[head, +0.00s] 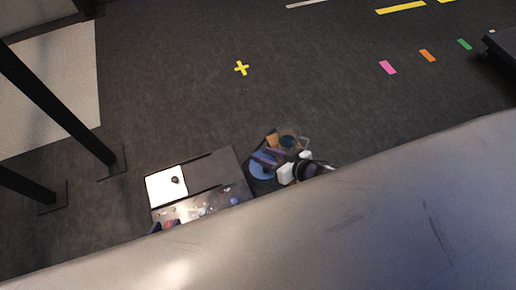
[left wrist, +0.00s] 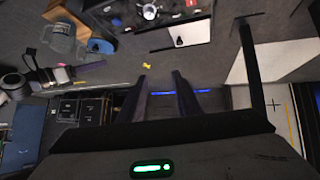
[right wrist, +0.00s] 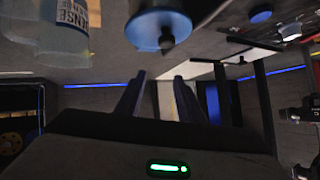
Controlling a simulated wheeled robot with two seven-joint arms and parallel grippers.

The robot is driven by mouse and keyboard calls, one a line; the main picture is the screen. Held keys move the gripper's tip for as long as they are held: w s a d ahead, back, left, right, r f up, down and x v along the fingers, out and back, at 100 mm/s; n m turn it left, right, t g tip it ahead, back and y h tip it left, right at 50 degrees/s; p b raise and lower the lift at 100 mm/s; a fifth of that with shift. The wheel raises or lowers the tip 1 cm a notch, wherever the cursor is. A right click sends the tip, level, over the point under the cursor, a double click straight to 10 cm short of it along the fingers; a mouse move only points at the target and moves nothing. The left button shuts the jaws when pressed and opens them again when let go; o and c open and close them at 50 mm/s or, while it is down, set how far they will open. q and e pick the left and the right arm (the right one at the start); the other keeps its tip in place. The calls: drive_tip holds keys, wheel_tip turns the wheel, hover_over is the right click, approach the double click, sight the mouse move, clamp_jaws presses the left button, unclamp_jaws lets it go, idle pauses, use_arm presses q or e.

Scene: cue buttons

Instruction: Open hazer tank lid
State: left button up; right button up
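A dark flat-topped unit (head: 215,168) stands low in the head view. A white square panel (head: 160,188) with a black knob (head: 175,180) lies on its left part; I cannot tell for certain that this is the hazer tank lid. The panel also shows in the left wrist view (left wrist: 196,33), beyond the fingers. My left gripper (left wrist: 160,76) is open and empty, apart from the panel. My right gripper (right wrist: 160,78) is open and empty. A blue round piece with a black knob (right wrist: 167,41) shows close beyond its fingers, apart from them. I cannot make out either gripper clearly in the head view.
A clear jug (left wrist: 62,42) and a tape roll (left wrist: 13,84) show in the left wrist view. A labelled bottle (right wrist: 70,25) is at upper left in the right wrist view. Dark posts (head: 60,110) stand left. The floor around the yellow cross (head: 241,68) is clear.

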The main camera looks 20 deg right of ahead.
use_arm(q)
drive_tip(key=shift+w+a+r+p, duration=0.15)
drive_tip(key=shift+a+p, duration=0.15)
drive_tip(key=shift+p, duration=0.4)
use_arm(e)
drive_tip(key=v, duration=0.4)
drive_tip(key=shift+s+d+r, duration=0.1)
drive_tip(key=shift+s+d, duration=0.05)
drive_tip(key=shift+s, duration=0.05)
